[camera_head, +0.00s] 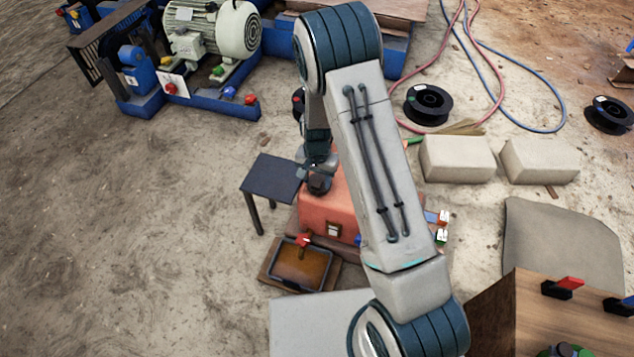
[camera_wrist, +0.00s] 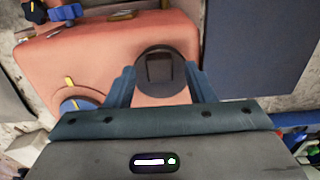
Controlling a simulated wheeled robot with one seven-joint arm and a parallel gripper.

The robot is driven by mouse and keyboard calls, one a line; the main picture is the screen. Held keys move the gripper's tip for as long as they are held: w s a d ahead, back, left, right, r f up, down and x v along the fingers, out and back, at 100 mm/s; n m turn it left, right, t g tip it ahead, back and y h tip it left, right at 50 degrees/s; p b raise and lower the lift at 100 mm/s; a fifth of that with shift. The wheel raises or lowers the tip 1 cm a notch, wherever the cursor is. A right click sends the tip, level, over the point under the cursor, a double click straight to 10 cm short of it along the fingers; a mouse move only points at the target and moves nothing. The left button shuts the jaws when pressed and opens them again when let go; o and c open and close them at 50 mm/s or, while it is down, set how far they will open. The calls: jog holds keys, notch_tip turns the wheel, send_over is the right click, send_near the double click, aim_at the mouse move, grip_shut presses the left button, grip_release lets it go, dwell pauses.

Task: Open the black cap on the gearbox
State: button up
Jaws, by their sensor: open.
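The gearbox is a salmon-red box (camera_head: 340,208), standing on the ground below my arm in the head view. Its top fills the upper left of the wrist view (camera_wrist: 100,60). The black cap (camera_wrist: 158,68) is a round dark disc with a raised square middle, seated on the gearbox top. My gripper (camera_wrist: 159,72) is open, with one finger on the left and one on the right of the cap. Small gaps seem to show between fingers and cap; contact is unclear. In the head view my arm partly hides the gearbox, and the fingers are hard to make out.
A dark small table (camera_head: 273,178) stands close left of the gearbox. A brown oil tray (camera_head: 300,268) lies in front, by a red-handled valve (camera_head: 304,240). A blue round part with a yellow mark (camera_wrist: 78,104) sits near the left finger. Open ground lies further left.

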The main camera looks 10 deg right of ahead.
jog(key=shift+f, duration=0.5)
grip_shut()
jog(key=shift+r, duration=0.1)
